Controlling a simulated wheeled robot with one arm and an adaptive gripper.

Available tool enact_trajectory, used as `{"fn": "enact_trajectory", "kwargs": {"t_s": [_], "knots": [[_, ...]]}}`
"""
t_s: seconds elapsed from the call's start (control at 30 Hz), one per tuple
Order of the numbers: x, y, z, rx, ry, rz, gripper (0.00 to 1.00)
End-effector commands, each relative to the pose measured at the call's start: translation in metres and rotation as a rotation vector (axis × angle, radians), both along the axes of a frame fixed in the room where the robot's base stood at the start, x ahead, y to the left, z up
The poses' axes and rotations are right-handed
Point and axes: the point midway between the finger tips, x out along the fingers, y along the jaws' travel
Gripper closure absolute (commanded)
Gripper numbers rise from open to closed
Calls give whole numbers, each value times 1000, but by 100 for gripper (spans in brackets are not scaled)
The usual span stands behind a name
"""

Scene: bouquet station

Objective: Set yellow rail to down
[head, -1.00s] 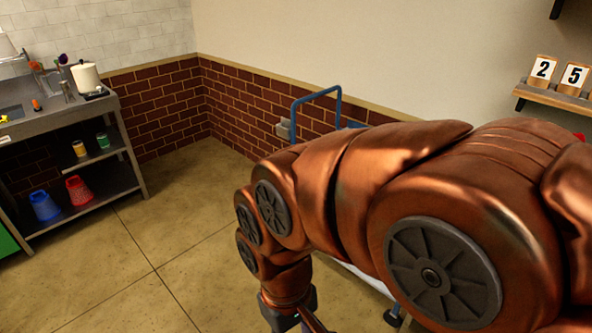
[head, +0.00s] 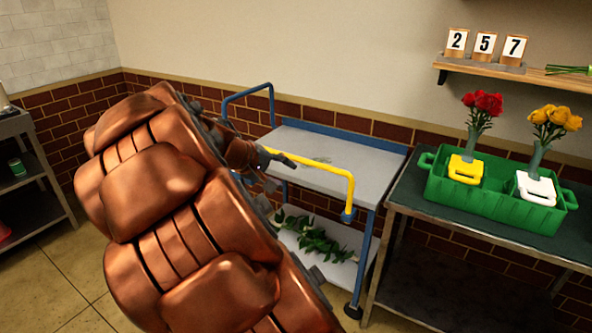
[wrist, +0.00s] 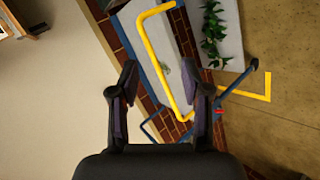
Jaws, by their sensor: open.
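The yellow rail (head: 325,168) is a bent tube on the near side of a blue-framed cart with a grey top (head: 335,150). It stands raised above the top's near edge, its right end bending down to a blue corner post. My gripper (head: 276,160) is at the rail's left end, partly hidden by my arm in the head view. In the wrist view my gripper (wrist: 163,78) is open, and the yellow rail (wrist: 160,58) shows between and beyond its fingers. I cannot tell whether they touch it.
Greenery (head: 315,235) lies on the cart's lower shelf. A blue handle (head: 248,88) rises at the cart's left end. Right of the cart, a table (head: 410,195) holds a green crate (head: 485,210) with red and yellow flowers. A wall shelf (head: 530,77) carries number cards.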

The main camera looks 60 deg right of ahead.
Motion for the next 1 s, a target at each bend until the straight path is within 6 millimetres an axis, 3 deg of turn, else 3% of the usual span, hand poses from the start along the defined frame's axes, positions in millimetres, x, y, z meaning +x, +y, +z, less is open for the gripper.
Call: {"fn": "enact_trajectory", "kwargs": {"t_s": [0.03,0.2,0.37,0.5,0.6,0.8,1.0], "knots": [[8,-23,-11,-50,17,-2,53],[42,-89,-21,-207,72,37,53],[77,-144,-45,-321,128,103,53],[109,-185,-77,-392,168,182,53],[128,-207,-103,-422,191,236,53],[155,-232,-139,-453,209,318,53],[165,-239,-147,-463,209,346,53]]}}
